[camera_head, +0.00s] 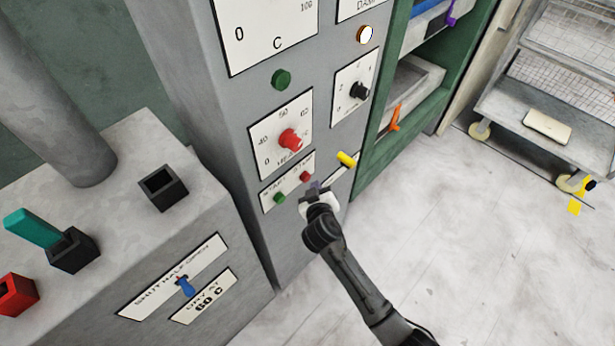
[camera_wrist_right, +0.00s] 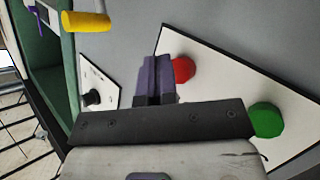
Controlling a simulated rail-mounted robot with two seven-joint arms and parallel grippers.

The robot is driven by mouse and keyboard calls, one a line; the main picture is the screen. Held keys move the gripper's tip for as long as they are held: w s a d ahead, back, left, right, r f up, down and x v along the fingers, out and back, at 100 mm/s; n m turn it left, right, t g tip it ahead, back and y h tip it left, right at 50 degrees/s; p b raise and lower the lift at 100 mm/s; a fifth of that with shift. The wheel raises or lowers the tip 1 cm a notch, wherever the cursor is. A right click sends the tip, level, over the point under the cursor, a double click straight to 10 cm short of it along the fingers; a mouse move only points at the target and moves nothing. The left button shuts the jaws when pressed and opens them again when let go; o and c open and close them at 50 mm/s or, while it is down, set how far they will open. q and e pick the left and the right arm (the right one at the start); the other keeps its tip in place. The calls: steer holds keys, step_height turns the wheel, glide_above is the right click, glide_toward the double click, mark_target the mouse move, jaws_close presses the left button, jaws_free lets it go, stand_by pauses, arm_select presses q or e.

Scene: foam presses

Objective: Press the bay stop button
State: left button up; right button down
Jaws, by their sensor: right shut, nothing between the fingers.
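A small red button (camera_head: 305,177) sits beside a green button (camera_head: 279,197) on a white plate low on the grey cabinet front; the lettering above them seems to read START and STOP. My right gripper (camera_head: 314,187) is shut and empty, just below and right of the red button. In the right wrist view the closed purple fingers (camera_wrist_right: 153,78) overlap the left edge of the red button (camera_wrist_right: 183,69). The green button (camera_wrist_right: 266,119) is clear to the right. I cannot tell whether the fingertips touch the panel or the button. My left gripper is not in view.
A yellow lever (camera_head: 346,159) sticks out right of the red button. A red knob (camera_head: 290,140) and a black knob (camera_head: 359,91) sit above. A grey console (camera_head: 130,190) stands at the left, a green-framed rack (camera_head: 440,70) at the right. Open floor lies at the lower right.

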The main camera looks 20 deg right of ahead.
steer(key=s+d+p, duration=0.1)
steer(key=s, duration=0.2)
steer(key=s+d+p, duration=0.1)
steer(key=shift+s+d+p, duration=0.15)
steer(key=shift+d+p, duration=0.15)
stand_by(1.0)
